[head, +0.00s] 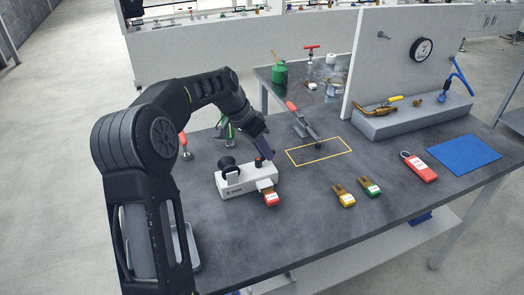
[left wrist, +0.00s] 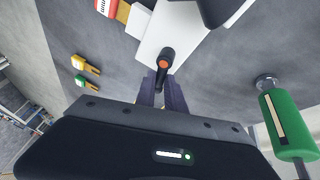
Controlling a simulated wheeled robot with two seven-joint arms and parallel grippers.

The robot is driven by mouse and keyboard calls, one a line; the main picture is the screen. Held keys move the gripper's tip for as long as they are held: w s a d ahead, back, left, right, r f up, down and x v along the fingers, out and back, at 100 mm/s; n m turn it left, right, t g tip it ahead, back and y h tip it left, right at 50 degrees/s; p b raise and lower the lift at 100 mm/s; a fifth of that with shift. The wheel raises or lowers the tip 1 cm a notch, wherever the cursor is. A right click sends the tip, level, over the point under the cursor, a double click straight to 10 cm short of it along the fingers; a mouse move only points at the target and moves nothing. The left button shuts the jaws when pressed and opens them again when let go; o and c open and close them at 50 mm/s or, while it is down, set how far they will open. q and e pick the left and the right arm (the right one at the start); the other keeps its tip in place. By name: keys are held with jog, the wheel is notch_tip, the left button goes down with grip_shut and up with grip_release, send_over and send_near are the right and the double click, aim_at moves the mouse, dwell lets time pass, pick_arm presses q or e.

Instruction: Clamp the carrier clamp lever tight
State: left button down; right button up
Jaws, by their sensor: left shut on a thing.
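The carrier is a white block marked 8 mm (head: 235,188) with a black reel on top, standing on the grey bench. It also shows at the top of the left wrist view (left wrist: 165,30). Its clamp lever, short and black with an orange spot (left wrist: 164,60), rises from the block. My left gripper (head: 270,157) is at the block's far right end. In the left wrist view, its fingers (left wrist: 163,88) are shut on the lever and hide its lower part. A red-tagged piece (head: 271,197) sticks out of the block's front right end. My right gripper is not in view.
Yellow (head: 344,195) and green (head: 370,187) tagged pieces lie to the right. A yellow outlined area (head: 319,151) is behind them, with a red-handled toggle clamp (head: 301,118) at its back. A green-handled tool (left wrist: 288,125) stands beside my gripper. A red tag (head: 420,168) and blue mat (head: 464,154) lie farther right.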

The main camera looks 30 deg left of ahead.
pick_arm(q)
jog(key=shift+d+m+g+h, duration=0.15)
jog(key=shift+m+g+h, duration=0.1)
jog(key=shift+m, duration=0.5)
jog(key=shift+d+m+g+h, duration=0.15)
jog(key=shift+m+g, duration=0.1)
jog(key=shift+m, duration=0.5)
jog(key=c, duration=1.4)
grip_release()
jog(key=shift+s, duration=0.1)
jog(key=p+v, duration=0.1)
jog(key=v, duration=0.6)
jog(key=shift+r, duration=0.4)
jog(key=shift+a, duration=0.1)
